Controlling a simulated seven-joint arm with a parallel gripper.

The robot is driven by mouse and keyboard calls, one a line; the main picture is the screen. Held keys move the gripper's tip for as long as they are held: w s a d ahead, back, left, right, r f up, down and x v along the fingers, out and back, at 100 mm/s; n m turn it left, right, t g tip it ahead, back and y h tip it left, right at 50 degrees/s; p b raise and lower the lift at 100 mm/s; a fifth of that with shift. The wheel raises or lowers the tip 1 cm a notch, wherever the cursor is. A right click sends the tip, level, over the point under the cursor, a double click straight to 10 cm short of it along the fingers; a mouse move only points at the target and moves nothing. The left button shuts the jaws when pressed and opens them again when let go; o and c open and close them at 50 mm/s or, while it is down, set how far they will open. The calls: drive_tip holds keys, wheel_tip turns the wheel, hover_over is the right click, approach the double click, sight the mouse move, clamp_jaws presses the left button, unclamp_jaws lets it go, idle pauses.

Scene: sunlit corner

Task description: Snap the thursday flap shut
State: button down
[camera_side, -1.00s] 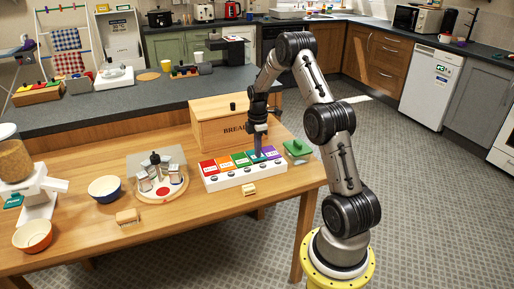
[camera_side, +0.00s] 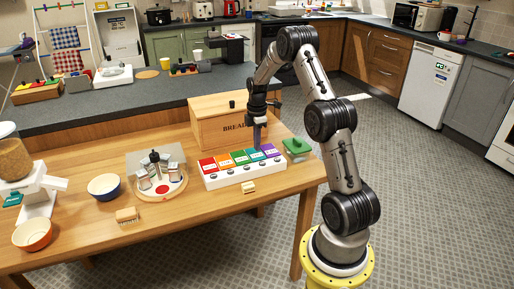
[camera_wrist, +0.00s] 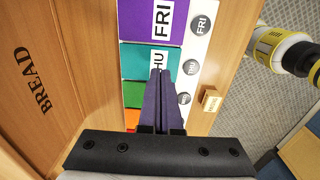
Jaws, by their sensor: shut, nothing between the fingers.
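A white pill box (camera_side: 232,178) with a row of coloured flaps sits on the wooden table. The teal thursday flap (camera_side: 256,155), marked THU in the wrist view (camera_wrist: 137,62), looks flat and level with the purple FRI flap (camera_wrist: 140,20) beside it. I cannot tell whether its catch is engaged. My gripper (camera_side: 257,148) is shut and empty, pointing down at the thursday flap. In the wrist view its fingertips (camera_wrist: 162,73) cover part of the THU label. Whether they touch the flap is unclear.
A wooden bread box (camera_side: 215,128) stands close behind the pill box. A green lidded dish (camera_side: 296,147) is to its right. A round board with small items (camera_side: 163,190) and a blue bowl (camera_side: 104,187) are left.

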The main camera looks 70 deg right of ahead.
wheel_tip(320, 180, up, 7)
drive_tip(key=shift+f, duration=0.15)
idle(0.5)
drive_tip(key=w+a+r+n+t+h, duration=0.1)
drive_tip(key=w+a+r+n+t, duration=0.3)
drive_tip(key=a+r, duration=0.65)
drive_tip(key=s+a+r+m, duration=0.1)
drive_tip(key=s+a+r, duration=0.1)
drive_tip(key=a+r, duration=0.75)
drive_tip(key=s+a+m+t, duration=0.2)
drive_tip(key=s+a+m, duration=0.1)
drive_tip(key=s+a, duration=0.85)
drive_tip(key=s+a+f+m+y, duration=0.1)
drive_tip(key=s+a+f+m, duration=0.2)
drive_tip(key=s+f+m, duration=0.3)
drive_tip(key=s+m, duration=0.2)
drive_tip(key=m, duration=0.1)
drive_tip(key=shift+a, duration=0.15)
